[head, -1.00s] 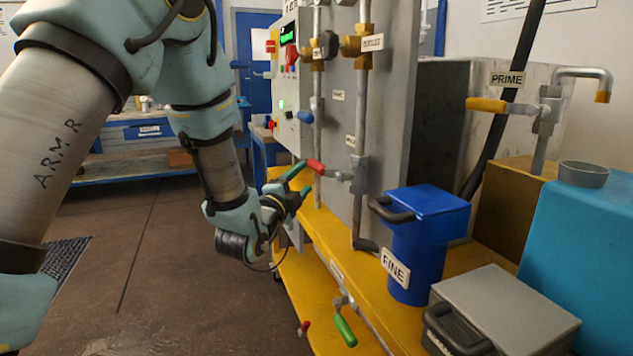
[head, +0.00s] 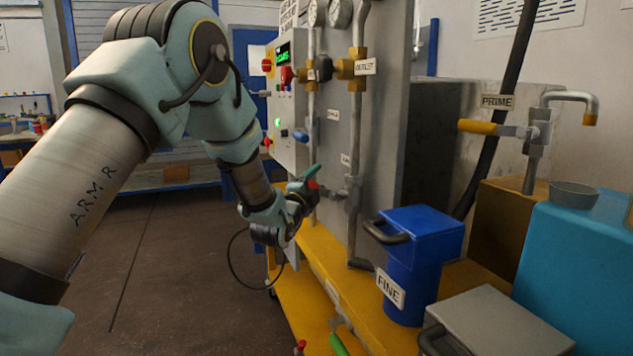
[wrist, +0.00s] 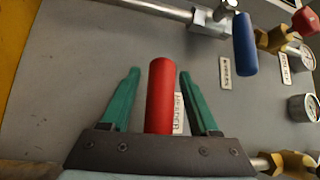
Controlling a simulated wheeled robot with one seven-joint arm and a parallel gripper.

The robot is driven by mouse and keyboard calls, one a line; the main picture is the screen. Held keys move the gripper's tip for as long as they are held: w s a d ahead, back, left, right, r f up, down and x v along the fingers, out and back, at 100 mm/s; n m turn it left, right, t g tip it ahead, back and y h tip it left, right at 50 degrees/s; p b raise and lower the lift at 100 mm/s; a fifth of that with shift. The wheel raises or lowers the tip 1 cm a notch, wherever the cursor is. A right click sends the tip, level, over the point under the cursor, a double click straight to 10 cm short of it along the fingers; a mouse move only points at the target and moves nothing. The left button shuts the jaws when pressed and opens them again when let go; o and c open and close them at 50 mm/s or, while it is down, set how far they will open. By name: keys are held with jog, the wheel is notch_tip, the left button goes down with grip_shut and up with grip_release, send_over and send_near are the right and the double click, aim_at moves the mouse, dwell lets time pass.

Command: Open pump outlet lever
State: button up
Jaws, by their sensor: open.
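A red lever handle (wrist: 160,95) stands between the two green fingers of my gripper (wrist: 159,75) in the wrist view. The fingers are open, with a gap on each side of the handle. In the head view my gripper (head: 308,178) is at the grey panel, with a bit of the red handle (head: 313,184) showing beside a green finger. The handle's valve body (head: 352,188) sits on the vertical pipe to the right. I cannot tell which lever is the pump outlet.
A blue lever handle (wrist: 245,45) is to the right in the wrist view; it also shows above my gripper in the head view (head: 300,135). A blue canister marked FINE (head: 415,260) stands on the yellow base (head: 318,250). The floor at left is clear.

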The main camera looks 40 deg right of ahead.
jog(key=shift+c, duration=0.4)
grip_shut()
dwell(0.9)
